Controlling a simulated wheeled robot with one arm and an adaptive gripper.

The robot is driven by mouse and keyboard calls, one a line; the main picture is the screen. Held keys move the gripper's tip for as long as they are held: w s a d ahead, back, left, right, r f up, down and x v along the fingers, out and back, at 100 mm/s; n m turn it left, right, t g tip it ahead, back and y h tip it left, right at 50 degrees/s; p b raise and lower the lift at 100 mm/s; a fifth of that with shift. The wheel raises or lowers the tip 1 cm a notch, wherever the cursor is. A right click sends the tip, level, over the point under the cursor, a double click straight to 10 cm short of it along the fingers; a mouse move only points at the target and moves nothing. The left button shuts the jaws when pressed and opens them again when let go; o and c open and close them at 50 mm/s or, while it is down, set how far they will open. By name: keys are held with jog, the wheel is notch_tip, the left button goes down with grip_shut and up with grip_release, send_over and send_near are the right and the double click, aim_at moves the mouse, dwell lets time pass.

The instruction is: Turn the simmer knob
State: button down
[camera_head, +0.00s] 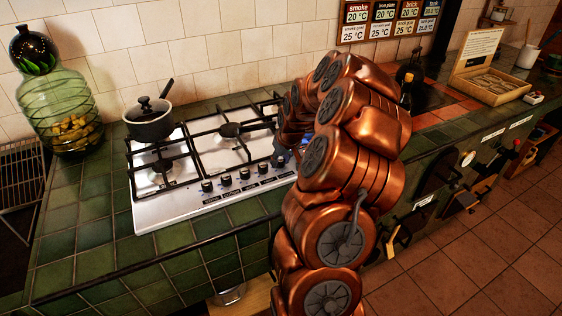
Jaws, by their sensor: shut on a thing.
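The steel hob (150,213) is set in the green tiled counter. A row of black knobs (245,173) runs along its front right edge, with small dark labels below them that are too small to read, so I cannot tell which is the simmer knob. My copper arm rises in front of the hob's right end and bends down toward it. My gripper (280,156) shows only as a small dark grey part at the right end of the knob row. It is shut on the knob there, which is mostly hidden by the gripper and arm.
A dark saucepan (150,124) with a lid stands on the rear left burner. A green glass jar (62,110) stands at the left. A wooden tray (492,86) and a dark bottle (407,90) are at the right. The counter in front of the hob is clear.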

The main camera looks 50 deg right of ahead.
jog(key=m+b, duration=0.1)
jog(key=b, duration=0.1)
jog(key=m+h+b, duration=0.1)
jog(key=b, duration=0.1)
jog(key=shift+f+m, duration=0.3)
jog(key=m+h+b, duration=0.1)
jog(key=m+b, duration=0.1)
jog(key=b, duration=0.2)
jog(key=shift+m+g, duration=0.3)
jog(key=shift+g, duration=0.1)
jog(key=m+g+b, duration=0.1)
jog(key=m+b, duration=0.2)
jog(key=shift+w+r+m+h, duration=0.1)
jog(key=shift+m+h, duration=0.2)
jog(key=shift+h, duration=0.1)
jog(key=m+g+b, duration=0.1)
jog(key=m, duration=0.1)
jog(key=m+b, duration=0.1)
jog(key=m, duration=0.1)
jog(key=shift+a+r+g+h+b, duration=0.1)
jog(key=shift+r+g+h+b, duration=0.05)
jog(key=shift+g+h+b, duration=0.2)
jog(key=shift+m, duration=0.3)
jog(key=shift+r, duration=0.1)
jog(key=c, duration=0.8)
grip_release()
jog(key=shift+o, duration=0.2)
